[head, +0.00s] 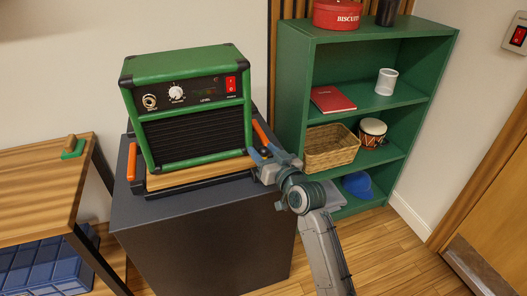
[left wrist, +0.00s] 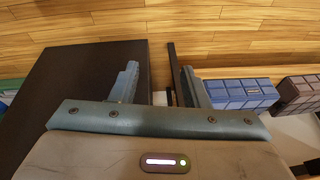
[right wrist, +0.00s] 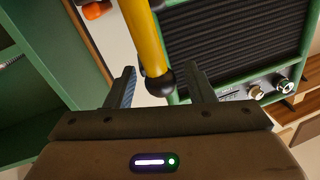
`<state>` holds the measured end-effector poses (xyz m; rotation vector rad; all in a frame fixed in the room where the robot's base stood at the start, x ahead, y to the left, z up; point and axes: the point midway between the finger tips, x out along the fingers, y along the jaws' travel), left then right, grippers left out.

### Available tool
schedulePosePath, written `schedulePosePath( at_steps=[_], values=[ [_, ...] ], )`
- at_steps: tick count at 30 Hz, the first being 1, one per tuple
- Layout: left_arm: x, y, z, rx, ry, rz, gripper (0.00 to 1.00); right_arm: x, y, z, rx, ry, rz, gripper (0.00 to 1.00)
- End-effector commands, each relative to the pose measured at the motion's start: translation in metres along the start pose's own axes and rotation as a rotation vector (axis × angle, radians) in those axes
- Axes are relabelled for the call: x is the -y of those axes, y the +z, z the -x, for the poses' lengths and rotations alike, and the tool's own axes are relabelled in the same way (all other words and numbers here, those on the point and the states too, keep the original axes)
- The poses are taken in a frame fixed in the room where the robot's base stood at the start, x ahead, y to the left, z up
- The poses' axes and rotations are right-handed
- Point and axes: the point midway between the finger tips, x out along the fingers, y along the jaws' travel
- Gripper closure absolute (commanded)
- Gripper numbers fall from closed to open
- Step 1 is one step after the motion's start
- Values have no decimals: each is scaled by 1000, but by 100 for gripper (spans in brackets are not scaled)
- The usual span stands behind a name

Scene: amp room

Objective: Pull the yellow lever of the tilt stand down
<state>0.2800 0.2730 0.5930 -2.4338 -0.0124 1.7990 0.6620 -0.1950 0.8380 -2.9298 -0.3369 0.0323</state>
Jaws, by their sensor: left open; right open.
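The yellow lever (right wrist: 143,38) with its black ball end (right wrist: 159,84) shows large in the right wrist view, beside the amp. My right gripper (right wrist: 162,77) is open, and the ball end appears between its two fingers, with gaps on both sides. In the head view my right gripper (head: 264,160) is at the right side of the tilt stand (head: 200,177). The lever is hard to make out there. The green amp (head: 193,136) sits on the stand. My left gripper (left wrist: 160,84) is open and empty in the left wrist view; the head view does not show it.
The stand is on a dark cabinet (head: 210,235). Orange parts flank the amp, one at its left (head: 131,162). A green shelf (head: 296,75) stands close on the right, holding a basket (head: 330,150). A wooden table (head: 40,190) stands left, with blue crates (head: 45,265) below.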

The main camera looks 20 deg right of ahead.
Motion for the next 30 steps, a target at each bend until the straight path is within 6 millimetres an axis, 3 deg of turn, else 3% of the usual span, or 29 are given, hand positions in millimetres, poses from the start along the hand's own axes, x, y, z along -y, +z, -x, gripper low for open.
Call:
schedulePosePath(
  at_steps=[10,17,26,30],
  values=[
    [0,0,-1,1,0,0,58,0,0,-4,1,0,0,53],
    [0,0,-1,1,0,1,58,0,0,-4,1,0,0,99],
    [0,1,-2,7,0,1,58,0,2,-3,-5,-1,1,100],
    [0,0,22,-18,-2,-6,58,0,3,-1,-19,-4,3,100]
  ],
)
